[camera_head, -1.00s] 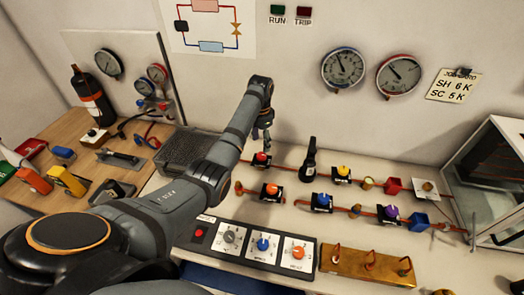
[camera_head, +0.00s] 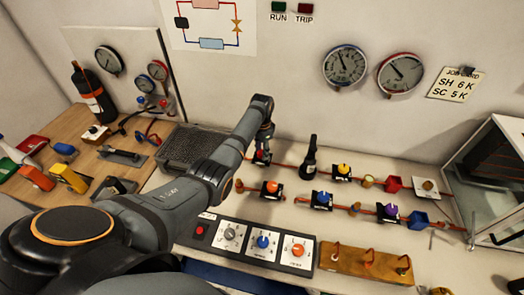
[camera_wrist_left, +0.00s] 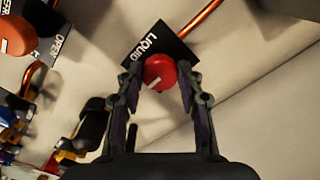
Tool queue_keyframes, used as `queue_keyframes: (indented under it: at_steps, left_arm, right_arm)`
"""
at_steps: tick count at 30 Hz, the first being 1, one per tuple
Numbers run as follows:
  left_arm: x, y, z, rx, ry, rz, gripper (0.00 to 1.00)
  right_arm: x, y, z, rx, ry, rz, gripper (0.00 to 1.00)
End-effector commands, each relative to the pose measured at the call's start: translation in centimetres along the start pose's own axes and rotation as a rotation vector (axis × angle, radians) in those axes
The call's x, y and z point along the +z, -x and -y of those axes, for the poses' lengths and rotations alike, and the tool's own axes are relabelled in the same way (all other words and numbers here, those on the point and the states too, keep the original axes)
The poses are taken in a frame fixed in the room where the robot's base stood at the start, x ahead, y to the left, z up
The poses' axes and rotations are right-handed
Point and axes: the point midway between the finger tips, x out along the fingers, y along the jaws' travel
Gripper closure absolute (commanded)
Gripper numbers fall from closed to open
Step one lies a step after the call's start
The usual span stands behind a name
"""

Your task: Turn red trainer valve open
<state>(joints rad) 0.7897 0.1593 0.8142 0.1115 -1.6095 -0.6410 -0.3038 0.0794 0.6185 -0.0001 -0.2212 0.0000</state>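The red trainer valve has a round red knob (camera_wrist_left: 160,73) with a white pointer line, on a black plate marked LIQUID (camera_wrist_left: 152,42) on a copper pipe. In the head view the red knob (camera_head: 261,157) is mostly covered by my left gripper (camera_head: 264,143), which points down at it from above. In the left wrist view my left gripper (camera_wrist_left: 160,76) is open, with one fingertip on each side of the knob. Small gaps seem to show between the fingertips and the knob. My right gripper is in neither view.
An orange knob (camera_head: 271,188) sits just in front of the red valve. A black upright handle (camera_head: 309,155), a yellow knob (camera_head: 344,170) and a blue knob (camera_head: 322,199) stand to the right. A dark mesh block (camera_head: 189,148) is on the left.

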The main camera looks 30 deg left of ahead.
Motion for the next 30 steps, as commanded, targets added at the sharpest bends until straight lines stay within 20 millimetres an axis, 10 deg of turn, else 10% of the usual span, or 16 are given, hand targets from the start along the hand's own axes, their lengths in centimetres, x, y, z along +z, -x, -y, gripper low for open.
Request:
queue_keyframes:
  at_steps: [14, 30]
  left_arm:
    - [0.0, 0.2, -0.1, 0.002, 0.064, 0.001, 0.95]
    - [-0.1, 0.2, -0.1, 0.001, 0.517, 0.001, 0.95]
  right_arm:
    - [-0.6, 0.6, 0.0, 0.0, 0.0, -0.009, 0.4]
    - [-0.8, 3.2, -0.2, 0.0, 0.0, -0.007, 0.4]
